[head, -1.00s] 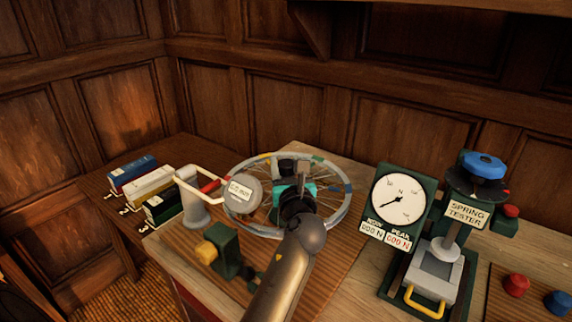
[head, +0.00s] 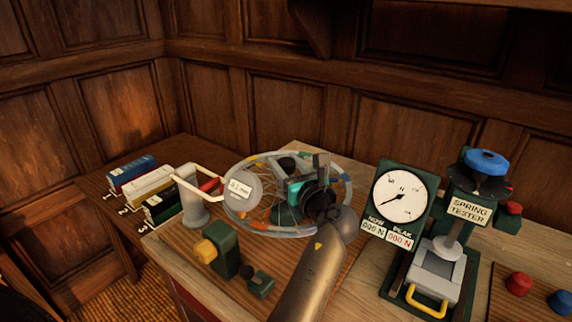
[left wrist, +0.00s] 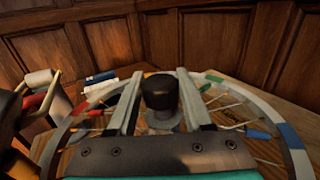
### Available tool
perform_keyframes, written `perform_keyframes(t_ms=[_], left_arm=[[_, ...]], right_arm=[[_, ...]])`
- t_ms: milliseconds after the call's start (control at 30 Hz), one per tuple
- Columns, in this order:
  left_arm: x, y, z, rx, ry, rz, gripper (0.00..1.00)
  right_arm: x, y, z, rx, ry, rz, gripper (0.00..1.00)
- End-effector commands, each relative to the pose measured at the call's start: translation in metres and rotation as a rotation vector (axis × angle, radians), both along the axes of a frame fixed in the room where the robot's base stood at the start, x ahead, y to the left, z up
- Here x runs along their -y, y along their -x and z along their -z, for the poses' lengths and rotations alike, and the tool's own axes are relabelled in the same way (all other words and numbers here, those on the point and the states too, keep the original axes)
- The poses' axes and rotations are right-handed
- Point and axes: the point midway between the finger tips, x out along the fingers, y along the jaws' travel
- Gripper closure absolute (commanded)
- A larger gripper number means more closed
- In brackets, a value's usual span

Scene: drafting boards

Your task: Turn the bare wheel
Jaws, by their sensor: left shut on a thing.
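A bare spoked wheel (head: 346,195) lies in a stand on the bench, with coloured marks along its grey rim. Its rim also shows in the left wrist view (left wrist: 247,98). A black knob (head: 286,163) stands up over the wheel. My left gripper (head: 303,166) is over the wheel's middle. In the left wrist view, the black knob (left wrist: 160,92) sits between its two grey fingers, which appear shut on it. Part of the hub is hidden behind my gripper. My right gripper is not in view.
A round gauge with a small readout (head: 240,190) and a grey post (head: 193,207) stand at the wheel's left. A green block with a yellow knob (head: 221,246) is in front. A dial (head: 400,195) and spring tester (head: 440,255) stand right. Books (head: 150,188) lie left.

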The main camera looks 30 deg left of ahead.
Motion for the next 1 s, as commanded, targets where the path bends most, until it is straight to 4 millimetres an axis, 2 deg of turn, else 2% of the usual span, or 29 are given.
perform_keyframes(t_ms=[300,333,567,1000], left_arm=[[-0.0007,0.0007,0.0017,-0.002,0.000,-0.009,1.00],[-0.0007,0.0007,0.0017,-0.002,0.000,-0.009,0.47],[-0.0004,0.0004,0.0010,-0.001,-0.001,-0.007,0.21],[-0.0038,-0.0003,-0.0008,-0.001,-0.002,-0.005,0.20]], right_arm=[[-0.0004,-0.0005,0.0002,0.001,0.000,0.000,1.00],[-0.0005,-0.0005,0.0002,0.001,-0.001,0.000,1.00],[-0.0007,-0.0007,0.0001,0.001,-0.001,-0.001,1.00],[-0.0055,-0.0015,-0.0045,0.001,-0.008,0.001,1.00]])
